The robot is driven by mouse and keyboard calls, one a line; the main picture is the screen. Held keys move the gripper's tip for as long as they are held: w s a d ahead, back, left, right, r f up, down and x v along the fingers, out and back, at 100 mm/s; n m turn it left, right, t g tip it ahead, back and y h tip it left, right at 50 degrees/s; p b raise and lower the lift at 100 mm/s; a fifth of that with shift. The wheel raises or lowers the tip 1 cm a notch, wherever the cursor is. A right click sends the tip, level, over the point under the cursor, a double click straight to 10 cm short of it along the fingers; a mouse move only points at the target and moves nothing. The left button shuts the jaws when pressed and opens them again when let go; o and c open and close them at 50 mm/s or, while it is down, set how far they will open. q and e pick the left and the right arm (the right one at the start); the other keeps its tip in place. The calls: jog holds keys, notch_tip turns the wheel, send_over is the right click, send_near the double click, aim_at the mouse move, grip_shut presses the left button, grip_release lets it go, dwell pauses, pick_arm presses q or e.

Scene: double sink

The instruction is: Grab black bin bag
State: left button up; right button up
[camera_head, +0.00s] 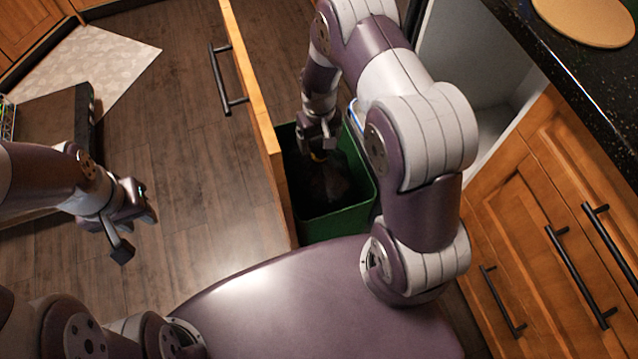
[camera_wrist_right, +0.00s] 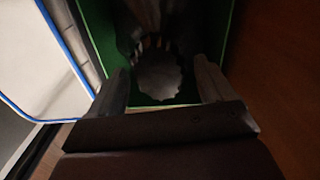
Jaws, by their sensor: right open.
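The black bin bag (camera_head: 328,188) sits inside a green bin (camera_head: 345,226) in the pulled-out drawer in the head view. In the right wrist view the dark bag (camera_wrist_right: 158,78) shows between the fingers, with a ruffled edge; the green bin (camera_wrist_right: 183,101) surrounds it. My right gripper (camera_head: 318,148) points down into the bin, at the bag's top; its fingers (camera_wrist_right: 163,82) are apart on either side of the bag. The picture is too dark to tell whether they touch it. My left gripper (camera_head: 136,230) is open and empty above the floor, left of the drawer.
The wooden drawer front (camera_head: 262,110) with a black handle (camera_head: 222,80) stands left of the bin. A white container with a blue rim (camera_wrist_right: 55,60) is beside the bin. Cabinets (camera_head: 540,200) and a dark counter (camera_head: 575,75) are at right. Floor between left gripper and drawer is clear.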

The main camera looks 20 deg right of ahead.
notch_tip(320, 180, down, 4)
jog(key=shift+s+f+b, duration=0.1)
jog(key=shift+s+b, duration=0.05)
jog(key=shift+b, duration=0.4)
jog(key=shift+c, duration=0.7)
grip_shut()
jog(key=shift+r, duration=0.2)
